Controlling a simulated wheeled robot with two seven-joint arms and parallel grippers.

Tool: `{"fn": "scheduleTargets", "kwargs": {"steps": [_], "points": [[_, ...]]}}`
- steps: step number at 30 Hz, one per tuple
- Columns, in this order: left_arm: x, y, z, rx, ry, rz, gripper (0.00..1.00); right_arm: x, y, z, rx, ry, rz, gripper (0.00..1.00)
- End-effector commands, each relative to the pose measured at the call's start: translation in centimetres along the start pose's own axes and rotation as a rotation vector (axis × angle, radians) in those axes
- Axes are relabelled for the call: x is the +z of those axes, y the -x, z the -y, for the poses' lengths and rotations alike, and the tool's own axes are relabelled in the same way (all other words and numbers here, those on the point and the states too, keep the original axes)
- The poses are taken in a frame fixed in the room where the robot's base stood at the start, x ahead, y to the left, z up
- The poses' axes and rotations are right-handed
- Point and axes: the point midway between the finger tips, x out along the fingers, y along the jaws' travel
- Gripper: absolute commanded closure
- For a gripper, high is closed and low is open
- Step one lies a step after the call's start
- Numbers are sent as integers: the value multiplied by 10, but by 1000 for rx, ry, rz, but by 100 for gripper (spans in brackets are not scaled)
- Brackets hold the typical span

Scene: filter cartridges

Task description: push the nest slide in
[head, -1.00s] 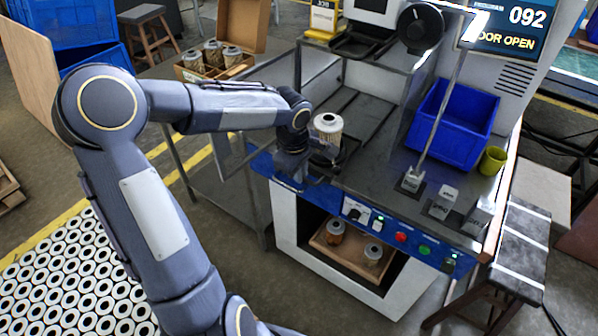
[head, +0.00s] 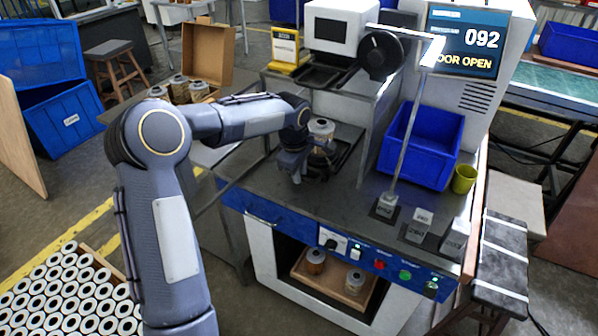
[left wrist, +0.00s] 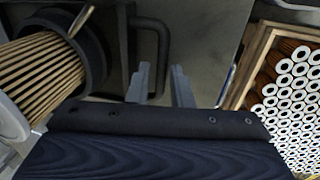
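The nest slide (head: 345,148) is a dark tray on the machine's counter, with a pale-topped filter cartridge (head: 321,130) standing upright in it. My left gripper (head: 297,178) points down at the slide's front side, close to the cartridge, and partly hides the slide. In the left wrist view, the pleated cartridge (left wrist: 42,75) sits in a dark round holder at the left. The slide's dark loop handle (left wrist: 163,45) lies just beyond my left fingertips (left wrist: 161,75). My right gripper is out of view.
A blue bin (head: 420,150) and a slanted lamp post (head: 405,145) stand right of the slide. The display (head: 470,45) reads "DOOR OPEN". Buttons (head: 379,265) line the blue front panel. Grey blocks (head: 420,222) lie at the counter's right front.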

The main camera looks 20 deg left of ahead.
Motion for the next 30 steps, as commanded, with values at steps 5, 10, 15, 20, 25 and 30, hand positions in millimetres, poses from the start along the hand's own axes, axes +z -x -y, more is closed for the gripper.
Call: {"fn": "scheduleTargets", "kwargs": {"steps": [5,10,15,20,25,30], "points": [[0,0,0,0,0,1,68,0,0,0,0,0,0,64],[0,0,0,0,0,1,68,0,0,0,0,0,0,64],[1,14,-1,4,0,0,68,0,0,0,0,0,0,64],[0,42,-1,4,1,0,68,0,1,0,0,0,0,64],[0,67,0,2,1,0,68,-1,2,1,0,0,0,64],[0,78,0,1,0,1,68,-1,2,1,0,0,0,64]]}}
